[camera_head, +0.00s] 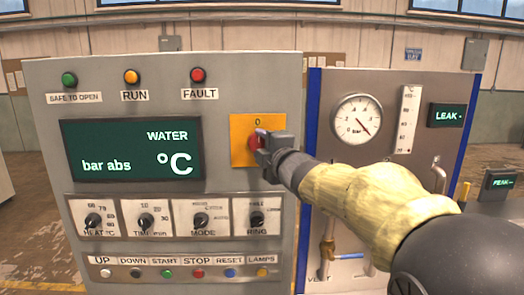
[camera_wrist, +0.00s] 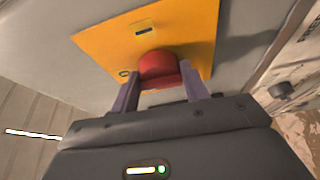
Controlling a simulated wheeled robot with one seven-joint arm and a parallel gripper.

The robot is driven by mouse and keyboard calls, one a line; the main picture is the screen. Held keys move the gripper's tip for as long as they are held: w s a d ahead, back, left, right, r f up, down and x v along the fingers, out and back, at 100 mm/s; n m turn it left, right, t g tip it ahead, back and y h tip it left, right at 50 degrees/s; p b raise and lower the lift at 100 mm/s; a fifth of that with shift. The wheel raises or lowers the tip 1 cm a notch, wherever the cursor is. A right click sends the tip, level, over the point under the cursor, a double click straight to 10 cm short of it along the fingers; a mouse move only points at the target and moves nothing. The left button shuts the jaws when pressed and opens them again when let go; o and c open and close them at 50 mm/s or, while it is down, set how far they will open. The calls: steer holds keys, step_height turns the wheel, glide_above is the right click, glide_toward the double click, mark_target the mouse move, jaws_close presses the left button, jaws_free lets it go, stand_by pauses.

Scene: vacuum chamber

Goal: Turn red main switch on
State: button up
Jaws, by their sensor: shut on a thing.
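The red main switch (camera_head: 254,142) sits on a yellow-orange plate (camera_head: 238,125) on the upper right of the grey control panel. A "0" mark shows at the top of the plate. My gripper (camera_head: 262,137) reaches in from the right and is shut on the switch, hiding most of it in the head view. In the wrist view the red knob (camera_wrist: 158,67) lies between my two fingers (camera_wrist: 160,92), one on each side.
The panel has a dark display (camera_head: 130,149), lamps along the top, several black knobs below, such as the RING knob (camera_head: 257,218), and a row of small buttons at the bottom. To the right stand a pressure gauge (camera_head: 358,119), pipes and a LEAK display (camera_head: 446,115).

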steer(key=m+t+h+b, duration=0.1)
steer(key=m+b, duration=0.4)
steer(key=b, duration=0.1)
steer(key=m+t+h+b, duration=0.2)
steer(key=m+b, duration=0.4)
steer(key=b, duration=0.1)
steer(key=a+m+t+h+b, duration=0.1)
steer(key=m+t+b, duration=0.1)
steer(key=m+b, duration=0.3)
steer(key=shift+f+m+b, duration=0.3)
steer(key=shift+f+b, duration=0.1)
steer(key=shift+b, duration=0.45)
steer(key=shift+m+h+p, duration=1.05)
steer(key=shift+m+h, duration=0.55)
steer(key=shift+m, duration=0.9)
steer(key=o, duration=1)
steer(key=shift+s+f, duration=0.1)
